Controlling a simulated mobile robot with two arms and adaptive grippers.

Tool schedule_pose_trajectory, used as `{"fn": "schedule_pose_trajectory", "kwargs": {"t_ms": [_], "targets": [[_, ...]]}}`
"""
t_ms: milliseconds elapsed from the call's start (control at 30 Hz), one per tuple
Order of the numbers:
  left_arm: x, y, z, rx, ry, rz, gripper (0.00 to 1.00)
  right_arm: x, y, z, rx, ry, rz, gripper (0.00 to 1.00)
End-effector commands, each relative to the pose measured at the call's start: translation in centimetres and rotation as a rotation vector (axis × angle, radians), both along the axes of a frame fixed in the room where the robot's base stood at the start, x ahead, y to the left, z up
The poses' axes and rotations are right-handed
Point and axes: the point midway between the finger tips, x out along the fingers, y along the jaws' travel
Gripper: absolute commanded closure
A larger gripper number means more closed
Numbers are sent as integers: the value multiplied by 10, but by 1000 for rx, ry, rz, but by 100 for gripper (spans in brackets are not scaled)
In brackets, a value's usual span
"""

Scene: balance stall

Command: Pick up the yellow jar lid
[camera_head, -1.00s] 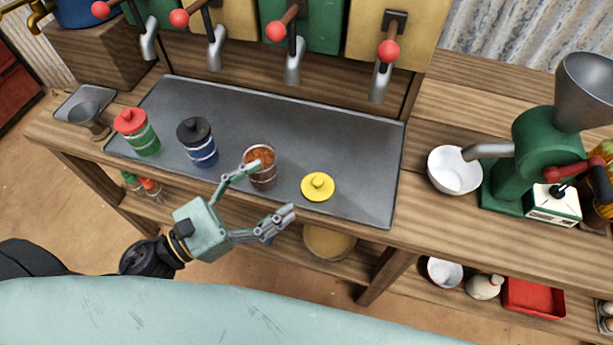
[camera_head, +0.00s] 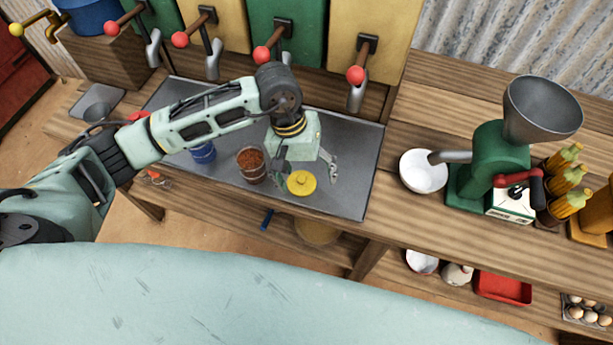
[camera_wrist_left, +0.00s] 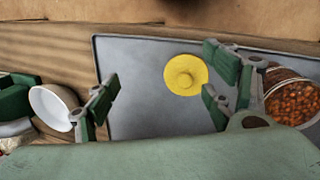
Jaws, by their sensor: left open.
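The yellow jar lid (camera_head: 301,184), round with a small knob on top, lies flat on the grey metal tray (camera_head: 352,190). The lid also shows whole in the left wrist view (camera_wrist_left: 185,74). My left gripper (camera_head: 308,171) is open and empty, pointing down above the lid, with its fingers spread to either side. In the left wrist view the lid sits between the open fingers (camera_wrist_left: 160,92), nearer the right-hand ones, and looks apart from them. My right gripper is not in view.
An open jar of reddish-orange contents (camera_head: 251,165) stands close left of the lid; it is beside the right-hand fingers in the wrist view (camera_wrist_left: 293,103). A blue jar (camera_head: 203,153) is partly hidden by my arm. A white bowl (camera_head: 423,172) stands right of the tray.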

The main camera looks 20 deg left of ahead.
Motion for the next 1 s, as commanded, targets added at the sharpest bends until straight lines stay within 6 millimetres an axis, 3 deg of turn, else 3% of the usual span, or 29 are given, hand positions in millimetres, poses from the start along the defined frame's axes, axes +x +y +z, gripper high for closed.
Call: {"fn": "schedule_pose_trajectory", "kwargs": {"t_ms": [100,200,800,1000], "targets": [[21,27,11,112,-54,-5,24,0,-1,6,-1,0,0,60],[26,36,10,148,-67,-4,24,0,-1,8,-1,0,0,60],[24,24,-61,146,-65,-5,24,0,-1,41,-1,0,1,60],[26,24,-65,146,-70,-6,24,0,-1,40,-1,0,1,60]]}}
